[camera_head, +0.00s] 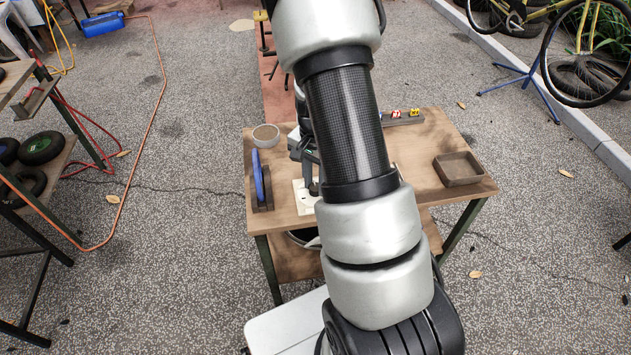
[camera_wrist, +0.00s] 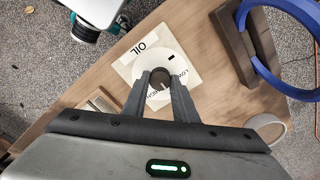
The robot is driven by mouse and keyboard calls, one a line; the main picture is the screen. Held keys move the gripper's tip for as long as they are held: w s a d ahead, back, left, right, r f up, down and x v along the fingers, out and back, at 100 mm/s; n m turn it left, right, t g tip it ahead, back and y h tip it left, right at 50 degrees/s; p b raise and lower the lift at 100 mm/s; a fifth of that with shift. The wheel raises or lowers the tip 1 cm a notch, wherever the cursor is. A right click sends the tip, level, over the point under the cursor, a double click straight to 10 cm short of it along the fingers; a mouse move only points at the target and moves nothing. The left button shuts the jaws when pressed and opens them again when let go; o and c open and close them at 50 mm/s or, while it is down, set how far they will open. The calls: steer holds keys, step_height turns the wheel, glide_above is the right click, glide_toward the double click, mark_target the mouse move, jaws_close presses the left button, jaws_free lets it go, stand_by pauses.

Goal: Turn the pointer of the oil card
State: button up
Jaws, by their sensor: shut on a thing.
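The oil card (camera_wrist: 127,62) is a cream card marked OIL with a round white dial on it, flat on the wooden table. In the head view the card (camera_head: 303,204) is partly hidden behind my arm. My gripper (camera_wrist: 160,82) is over the dial with its two dark fingers shut on the round dark knob (camera_wrist: 159,77) of the pointer. The fingers cover part of the dial and its lettering, and I cannot tell clearly where the pointer points. In the head view my gripper (camera_head: 312,183) is mostly hidden by my arm.
A blue ring (camera_wrist: 246,15) stands in a brown wooden holder (camera_wrist: 238,62) beside the card. A round tin (camera_head: 266,136) lies at the table's back left. A shallow wooden tray (camera_head: 458,169) sits at the right, and a grey rack (camera_head: 405,119) with coloured pieces at the back.

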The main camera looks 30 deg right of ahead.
steer(key=o, duration=1)
steer(key=shift+o, duration=0.2)
step_height(320, 180, up, 18)
steer(key=p, duration=0.3)
steer(key=shift+f, duration=0.25)
steer(key=s+a+r+n+t+p, duration=0.2)
steer(key=s+a+r+n+p, duration=0.1)
steer(key=r, duration=0.6)
steer(key=s+a+r+n+t+p, duration=0.1)
steer(key=s+a+r+n+p, duration=0.3)
steer(key=s+r, duration=0.4)
steer(key=s+a+r+n+t+p, duration=0.2)
steer(key=s+a+r+n+p, duration=0.2)
steer(key=r, duration=0.6)
steer(key=shift+s+a+r+n+t, duration=0.15)
steer(key=shift+s+a+n+t, duration=0.15)
steer(key=shift+s+a+n, duration=0.45)
